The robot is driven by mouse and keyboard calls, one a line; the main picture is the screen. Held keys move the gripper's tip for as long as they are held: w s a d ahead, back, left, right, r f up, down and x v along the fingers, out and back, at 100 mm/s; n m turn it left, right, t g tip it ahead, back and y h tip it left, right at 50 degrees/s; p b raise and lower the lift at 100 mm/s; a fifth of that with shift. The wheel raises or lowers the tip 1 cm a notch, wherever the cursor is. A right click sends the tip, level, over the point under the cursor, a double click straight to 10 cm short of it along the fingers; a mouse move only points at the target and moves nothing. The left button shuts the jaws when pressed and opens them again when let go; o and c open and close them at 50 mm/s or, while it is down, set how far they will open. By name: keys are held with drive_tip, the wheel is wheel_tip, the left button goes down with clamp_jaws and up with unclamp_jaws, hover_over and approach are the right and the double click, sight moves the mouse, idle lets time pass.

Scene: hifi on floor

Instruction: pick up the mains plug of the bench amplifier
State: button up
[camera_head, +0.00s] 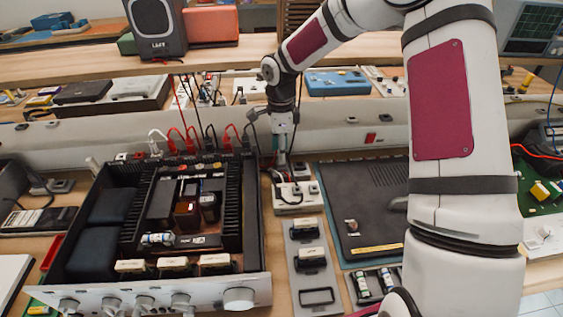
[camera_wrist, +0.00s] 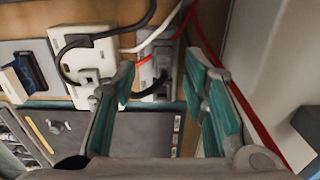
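The bench amplifier (camera_head: 150,220) stands at left in the head view, its top open and its knobbed front facing me. My gripper (camera_head: 281,165) points down behind its right side, above a white socket block (camera_head: 298,198). In the wrist view my gripper (camera_wrist: 162,75) is open, with its two teal fingers apart. A dark plug with a black cord (camera_wrist: 160,82) sits between and beyond the fingers, by a pale socket piece with a red part (camera_wrist: 145,72). A grey plug (camera_wrist: 90,80) with a black cord is in a white block left of the fingers. Which plug is the amplifier's I cannot tell.
A red cable (camera_wrist: 250,125) runs close behind the right finger, and a white cable (camera_wrist: 155,32) crosses above. A dark flat case (camera_head: 365,200) lies right of the socket block. A grey panel (camera_head: 310,265) lies in front. Red, black and white leads rise behind the amplifier.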

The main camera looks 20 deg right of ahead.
wheel_tip(320, 180, down, 4)
drive_tip(key=shift+w+d+f, duration=0.1)
drive_tip(key=shift+w+d, duration=0.05)
clamp_jaws()
idle(0.3)
